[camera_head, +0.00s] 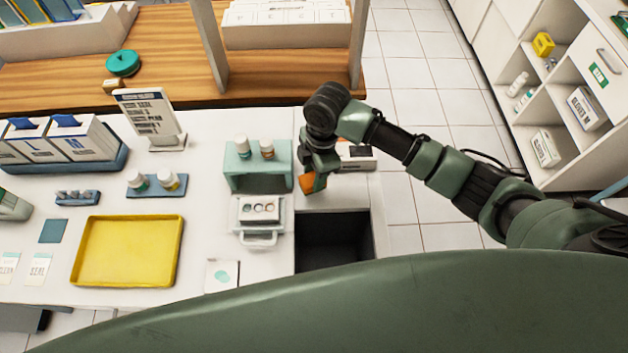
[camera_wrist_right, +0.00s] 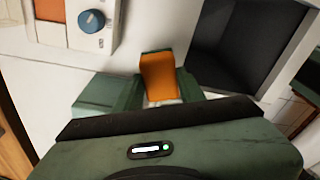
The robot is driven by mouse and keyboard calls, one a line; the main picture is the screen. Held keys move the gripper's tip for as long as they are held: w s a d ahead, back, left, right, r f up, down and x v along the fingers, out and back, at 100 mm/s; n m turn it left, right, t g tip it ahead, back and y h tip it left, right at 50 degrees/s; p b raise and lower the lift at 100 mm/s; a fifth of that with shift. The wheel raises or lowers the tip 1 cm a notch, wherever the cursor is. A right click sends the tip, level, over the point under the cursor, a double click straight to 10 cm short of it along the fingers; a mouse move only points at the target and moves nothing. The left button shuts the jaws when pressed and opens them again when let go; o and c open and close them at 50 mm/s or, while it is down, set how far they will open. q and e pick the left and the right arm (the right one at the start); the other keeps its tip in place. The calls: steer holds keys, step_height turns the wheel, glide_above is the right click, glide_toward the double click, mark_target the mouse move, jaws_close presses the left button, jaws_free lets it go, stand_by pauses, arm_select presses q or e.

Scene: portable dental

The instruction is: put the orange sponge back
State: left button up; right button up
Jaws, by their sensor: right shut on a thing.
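My right gripper (camera_head: 312,180) is over the right part of the white counter, beside the dark sunken basin (camera_head: 333,238). It is shut on the orange sponge (camera_head: 306,183). In the right wrist view the sponge (camera_wrist_right: 158,76) stands out between the two green fingers, with its lower end hidden by the gripper. The basin (camera_wrist_right: 238,45) lies to the right of the sponge there. Whether the sponge touches the counter I cannot tell. My left gripper is not in view.
A pale green box (camera_head: 240,170) with two bottles on top stands left of the gripper. A white device with a blue knob (camera_wrist_right: 92,22) and an orange patch is close by. A yellow tray (camera_head: 177,250) lies farther left. Tiled floor lies right of the counter.

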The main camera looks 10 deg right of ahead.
step_height(320, 180, down, 4)
steer(key=shift+r, duration=0.2)
steer(key=shift+f, duration=0.45)
steer(key=o, duration=1.3)
steer(key=shift+f, duration=0.1)
steer(key=r, duration=0.4)
steer(key=d+r, duration=0.1)
steer(key=r, duration=0.3)
steer(key=r+b, duration=0.1)
steer(key=r, duration=0.3)
steer(key=shift+w+d+r, duration=0.15)
steer(key=shift+d, duration=0.1)
